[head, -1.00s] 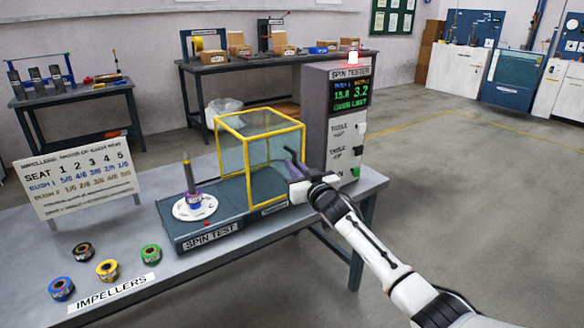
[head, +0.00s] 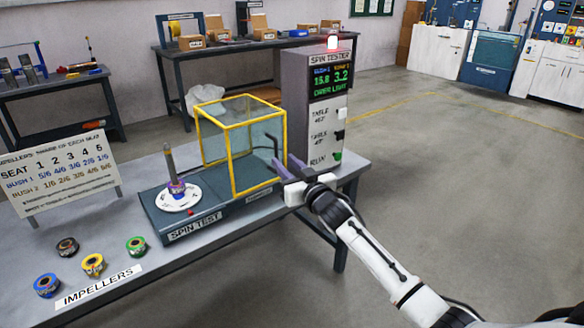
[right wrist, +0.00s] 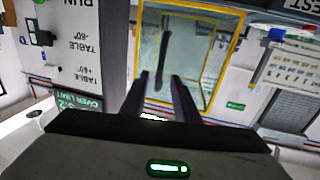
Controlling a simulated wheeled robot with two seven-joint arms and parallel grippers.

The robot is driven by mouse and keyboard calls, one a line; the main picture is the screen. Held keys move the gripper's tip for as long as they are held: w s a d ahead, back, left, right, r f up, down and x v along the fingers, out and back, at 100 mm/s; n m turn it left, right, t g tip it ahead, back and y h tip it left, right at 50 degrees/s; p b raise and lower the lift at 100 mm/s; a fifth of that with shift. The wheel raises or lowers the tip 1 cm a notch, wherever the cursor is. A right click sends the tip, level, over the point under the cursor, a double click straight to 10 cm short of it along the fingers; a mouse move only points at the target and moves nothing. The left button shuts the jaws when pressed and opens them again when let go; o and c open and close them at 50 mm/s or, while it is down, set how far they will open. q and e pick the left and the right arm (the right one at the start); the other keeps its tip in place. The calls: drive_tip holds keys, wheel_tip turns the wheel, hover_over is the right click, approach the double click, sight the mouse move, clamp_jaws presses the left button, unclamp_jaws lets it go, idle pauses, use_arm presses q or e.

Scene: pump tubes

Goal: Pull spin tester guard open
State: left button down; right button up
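The spin tester guard (head: 232,157) is a clear box with a yellow frame, standing on the right part of the dark spin test base (head: 215,218). A dark handle (head: 274,143) shows at its right side. The handle (right wrist: 163,60) also shows in the right wrist view, in front of the guard's pane. My right gripper (head: 287,168) is at the guard's right front side. In the wrist view the right gripper (right wrist: 162,82) has its two fingers apart, with the handle lined up beyond the gap. I cannot tell whether they touch it. My left gripper is out of view.
The grey tester cabinet (head: 300,110) stands close behind my right gripper. A spindle (head: 170,165) on a white disc stands left of the guard. Several impellers (head: 93,264) and a seat sign (head: 60,175) are farther left. Open floor lies right of the table.

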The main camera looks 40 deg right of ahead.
drive_tip(key=s, duration=0.3)
drive_tip(key=shift+s+a, duration=0.3)
drive_tip(key=shift+s, duration=0.05)
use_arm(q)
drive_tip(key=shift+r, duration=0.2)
